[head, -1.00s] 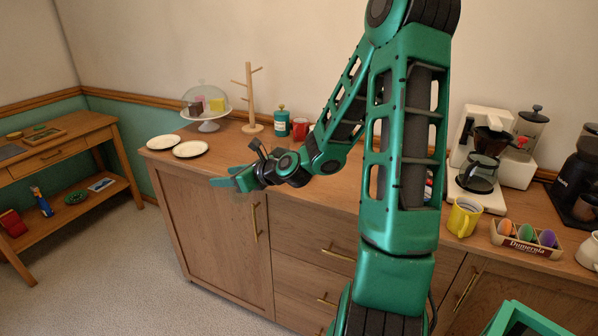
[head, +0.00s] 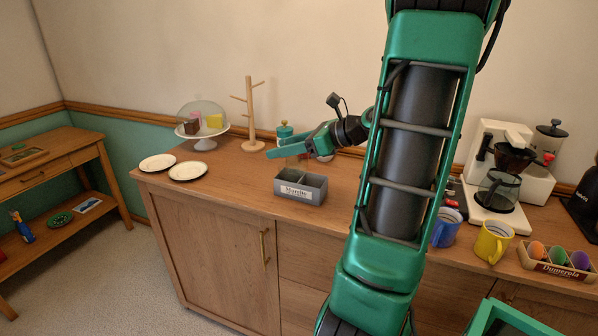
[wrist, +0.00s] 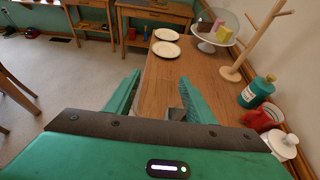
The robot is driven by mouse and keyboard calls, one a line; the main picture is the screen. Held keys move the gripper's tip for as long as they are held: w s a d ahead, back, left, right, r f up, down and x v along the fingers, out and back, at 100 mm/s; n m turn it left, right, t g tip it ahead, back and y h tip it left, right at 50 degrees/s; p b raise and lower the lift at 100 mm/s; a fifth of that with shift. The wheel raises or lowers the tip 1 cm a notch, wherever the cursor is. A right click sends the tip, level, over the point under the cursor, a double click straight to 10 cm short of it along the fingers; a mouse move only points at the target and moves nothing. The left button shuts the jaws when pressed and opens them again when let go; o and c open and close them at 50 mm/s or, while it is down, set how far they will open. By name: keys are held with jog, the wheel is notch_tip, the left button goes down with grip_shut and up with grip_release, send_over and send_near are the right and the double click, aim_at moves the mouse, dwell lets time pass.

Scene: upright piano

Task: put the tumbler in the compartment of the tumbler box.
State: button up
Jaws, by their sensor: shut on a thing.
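The grey tumbler box (head: 301,189), with a white label and open compartments, stands on the wooden counter near its front edge. My gripper (head: 284,147) is above and just behind the box, pointing left. In the wrist view its two fingers (wrist: 160,85) stand apart, shut on a see-through, brownish thing that seems to be the tumbler (wrist: 157,100); its outline hardly shows against the wood. A grey corner of the box (wrist: 177,113) shows beside the right finger. The inside of the compartments is only partly visible.
Two white plates (head: 188,171), a domed cake stand (head: 205,140) and a wooden mug tree (head: 251,115) stand to the left. A teal jar (wrist: 252,94) and red mug (wrist: 264,117) are behind. Blue (head: 446,228) and yellow (head: 492,241) mugs stand right, near a coffee maker (head: 498,175).

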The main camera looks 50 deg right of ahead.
jog(key=d+f, duration=0.1)
jog(key=d, duration=0.1)
jog(key=d+f, duration=0.2)
jog(key=d, duration=0.1)
jog(key=w+d+f, duration=0.1)
jog(key=d, duration=0.1)
jog(key=shift+d+f, duration=0.2)
jog(key=shift+d, duration=0.05)
jog(key=shift+f, duration=2.05)
jog(key=shift+f, duration=0.6)
jog(key=o, duration=1.2)
jog(key=shift+d+r, duration=0.1)
jog(key=shift+r, duration=0.15)
jog(key=shift+r+v, duration=0.15)
jog(key=shift+v, duration=2.9)
jog(key=shift+r+v, duration=0.1)
jog(key=shift+v, duration=2.95)
